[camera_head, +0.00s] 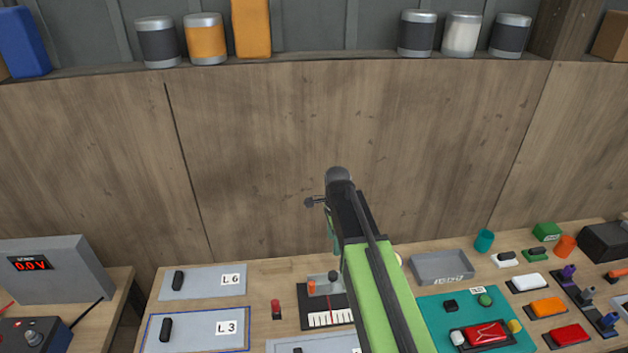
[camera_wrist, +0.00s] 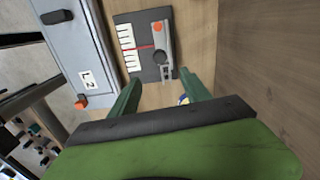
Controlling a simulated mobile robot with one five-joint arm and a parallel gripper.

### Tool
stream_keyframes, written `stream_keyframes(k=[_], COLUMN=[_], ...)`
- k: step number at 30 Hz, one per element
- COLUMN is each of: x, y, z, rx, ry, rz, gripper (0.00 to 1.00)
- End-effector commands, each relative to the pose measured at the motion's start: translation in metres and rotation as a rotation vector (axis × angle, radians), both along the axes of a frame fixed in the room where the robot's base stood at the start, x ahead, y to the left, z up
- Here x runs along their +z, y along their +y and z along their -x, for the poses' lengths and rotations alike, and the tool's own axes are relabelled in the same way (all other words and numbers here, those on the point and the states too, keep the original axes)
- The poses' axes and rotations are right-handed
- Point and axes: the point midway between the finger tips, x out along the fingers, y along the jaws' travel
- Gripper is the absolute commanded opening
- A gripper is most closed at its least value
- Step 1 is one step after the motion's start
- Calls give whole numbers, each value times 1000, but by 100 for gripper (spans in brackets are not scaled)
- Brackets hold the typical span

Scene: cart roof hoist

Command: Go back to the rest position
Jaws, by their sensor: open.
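My arm rises from the bottom of the head view to a dark joint near the wooden back wall (camera_head: 260,140). My gripper (camera_wrist: 158,78) shows in the wrist view with its two green fingers apart and nothing between them. Past its fingertips is a dark board (camera_wrist: 143,40) with a white scale, a red pointer line and a grey lever. The fingers appear apart from this board. In the head view the gripper is mostly hidden behind my arm.
The bench holds an L6 plate (camera_head: 202,283), an L3 plate (camera_head: 195,330), a red knob (camera_head: 276,309), a grey tray (camera_head: 441,268) and a teal mat (camera_head: 440,308) with a red part. A shelf with several cans runs above. A meter box (camera_head: 60,270) stands left.

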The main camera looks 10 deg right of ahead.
Motion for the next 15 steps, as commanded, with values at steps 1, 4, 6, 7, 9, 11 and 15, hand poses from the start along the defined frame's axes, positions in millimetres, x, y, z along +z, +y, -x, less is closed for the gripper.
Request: stream_keyframes(k=[1, 4, 6, 7, 9, 11, 15], x=[-1, -23, -49, -61, -88, -108, -155], y=[0, 0, -1, -1, -2, -3, -4], z=[0, 0, 2, 6, 20, 33, 70], rx=[0, -1, -2, -2, -2, 24, 257], ry=[0, 0, 0, 0, 0, 0, 1], rz=[0, 0, 0, 0, 0, 0, 1], gripper=[55, 55, 55, 55, 55, 55, 55])
